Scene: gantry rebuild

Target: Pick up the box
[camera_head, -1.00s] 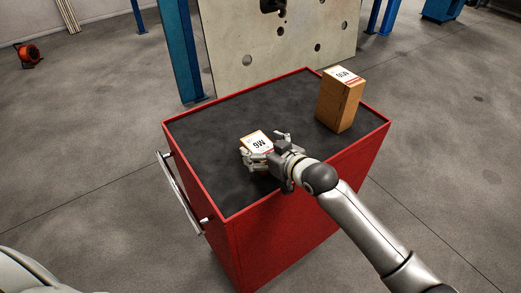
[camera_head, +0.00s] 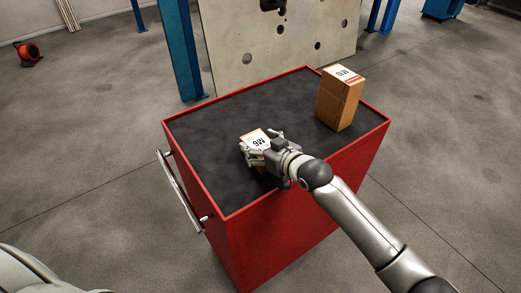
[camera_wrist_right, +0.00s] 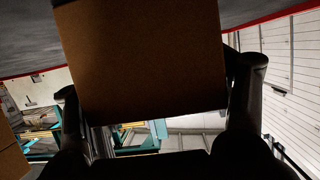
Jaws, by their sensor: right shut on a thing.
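A small brown box (camera_head: 255,139) with a white label marked M6 is on the dark top of the red cart (camera_head: 196,180), left of the middle. My right gripper (camera_head: 262,148) is shut on this box, with a finger on each side. In the right wrist view the box's brown face (camera_wrist_right: 145,60) fills the upper middle, between the two fingers (camera_wrist_right: 160,95). I cannot tell whether the box touches the cart top. My left gripper is not in view.
A taller brown box (camera_head: 340,100) with a white label stands at the cart's right back corner. A silver handle (camera_head: 182,192) is on the cart's left side. A pale panel with holes (camera_head: 285,45) and a blue post (camera_head: 179,50) stand behind. The cart's back left is clear.

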